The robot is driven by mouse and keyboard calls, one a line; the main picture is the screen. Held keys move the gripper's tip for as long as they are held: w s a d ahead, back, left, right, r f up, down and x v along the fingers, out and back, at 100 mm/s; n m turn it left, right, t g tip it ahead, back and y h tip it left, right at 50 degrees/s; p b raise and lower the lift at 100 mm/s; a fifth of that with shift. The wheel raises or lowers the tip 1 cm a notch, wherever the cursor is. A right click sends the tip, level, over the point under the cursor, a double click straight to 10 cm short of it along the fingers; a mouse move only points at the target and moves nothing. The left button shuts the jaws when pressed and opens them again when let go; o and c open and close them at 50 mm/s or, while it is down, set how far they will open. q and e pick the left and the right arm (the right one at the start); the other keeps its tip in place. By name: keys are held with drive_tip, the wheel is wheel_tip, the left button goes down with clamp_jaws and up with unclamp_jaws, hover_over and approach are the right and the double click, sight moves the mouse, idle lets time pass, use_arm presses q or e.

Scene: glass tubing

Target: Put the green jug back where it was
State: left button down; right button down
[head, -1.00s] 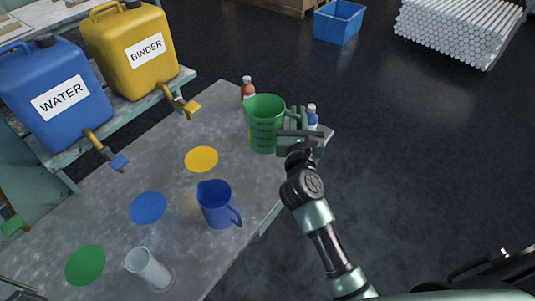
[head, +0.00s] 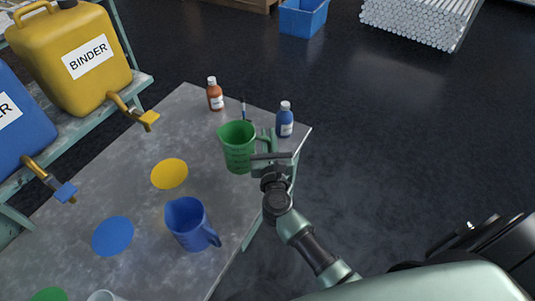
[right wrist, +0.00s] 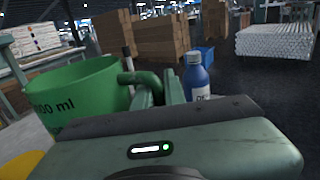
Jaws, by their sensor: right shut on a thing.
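The green jug (head: 238,152) is upright over the far right part of the grey table (head: 130,195). I cannot tell whether its base touches the table. My right gripper (head: 268,150) is shut on the jug's handle, at the jug's right side. In the right wrist view the jug (right wrist: 80,85) is at the left, its handle (right wrist: 143,78) running to the fingers (right wrist: 160,92). A green disc (head: 50,295) is cut off at the bottom left edge of the head view. My left gripper is out of view.
A blue bottle (head: 285,122) and a brown bottle (head: 215,96) stand behind the jug. The yellow disc (head: 169,173) and blue disc (head: 113,235) are bare. A blue jug (head: 188,224) stands near the front edge. Binder (head: 75,60) and water (head: 25,120) containers stand on the left shelf.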

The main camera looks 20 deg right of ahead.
drive_tip(key=shift+f, duration=0.65)
wheel_tip(320, 180, down, 4)
drive_tip(key=shift+b, duration=0.55)
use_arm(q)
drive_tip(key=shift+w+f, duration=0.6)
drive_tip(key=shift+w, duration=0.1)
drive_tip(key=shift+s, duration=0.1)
use_arm(e)
drive_tip(key=shift+s, duration=0.1)
drive_tip(key=shift+f, duration=0.1)
drive_tip(key=c, duration=1.5)
unclamp_jaws()
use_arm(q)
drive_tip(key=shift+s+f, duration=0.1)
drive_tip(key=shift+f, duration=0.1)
